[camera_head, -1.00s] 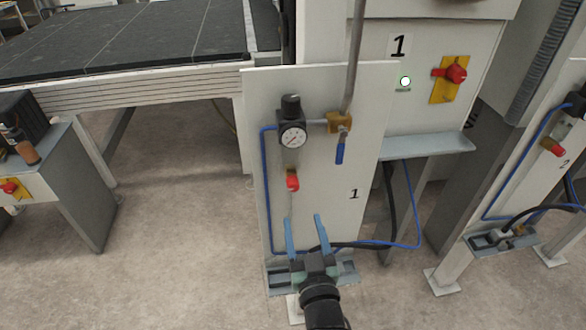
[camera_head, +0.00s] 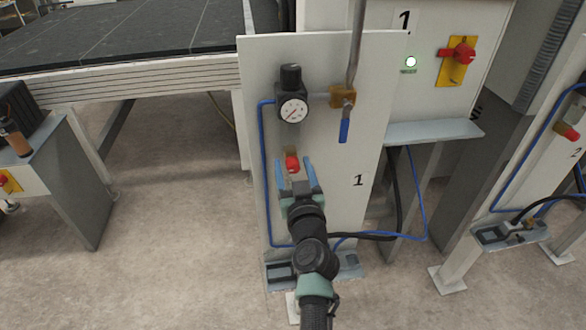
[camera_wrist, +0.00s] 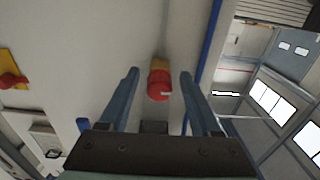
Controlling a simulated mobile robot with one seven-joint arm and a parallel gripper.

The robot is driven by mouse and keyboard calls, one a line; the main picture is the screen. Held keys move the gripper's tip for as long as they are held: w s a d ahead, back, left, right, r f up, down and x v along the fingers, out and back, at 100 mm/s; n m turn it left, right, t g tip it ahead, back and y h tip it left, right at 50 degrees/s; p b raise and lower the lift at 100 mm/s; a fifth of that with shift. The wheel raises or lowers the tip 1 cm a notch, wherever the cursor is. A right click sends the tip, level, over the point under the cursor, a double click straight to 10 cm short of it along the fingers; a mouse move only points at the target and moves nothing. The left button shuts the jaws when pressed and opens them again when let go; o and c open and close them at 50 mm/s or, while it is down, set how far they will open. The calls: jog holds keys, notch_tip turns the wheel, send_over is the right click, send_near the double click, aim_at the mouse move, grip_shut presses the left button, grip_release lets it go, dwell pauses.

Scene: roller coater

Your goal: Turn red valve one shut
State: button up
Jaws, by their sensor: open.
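The red valve (camera_head: 292,164) on the white panel marked 1 (camera_head: 340,205) sits below the pressure gauge (camera_head: 292,107). My gripper (camera_head: 295,165) is open, with its two blue fingers pointing up at the valve, one on either side of it in the picture. In the wrist view the red valve (camera_wrist: 159,88) shows between the spread fingers of my gripper (camera_wrist: 158,78), with a brass fitting behind it. The fingers do not appear to touch it. The exact depth between fingertips and valve is hard to tell.
A blue-handled brass valve (camera_head: 343,100) is on the same panel, right of the gauge. A blue hose (camera_head: 265,180) runs down the panel's left edge. A red knob on a yellow plate (camera_head: 458,58) is on the cabinet at upper right. Clear floor lies left of the panel.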

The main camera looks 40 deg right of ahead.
jog(key=shift+w+d, duration=0.15)
jog(key=shift+w, duration=0.05)
grip_shut()
dwell(0.3)
jog(key=shift+m, duration=1.6)
grip_release()
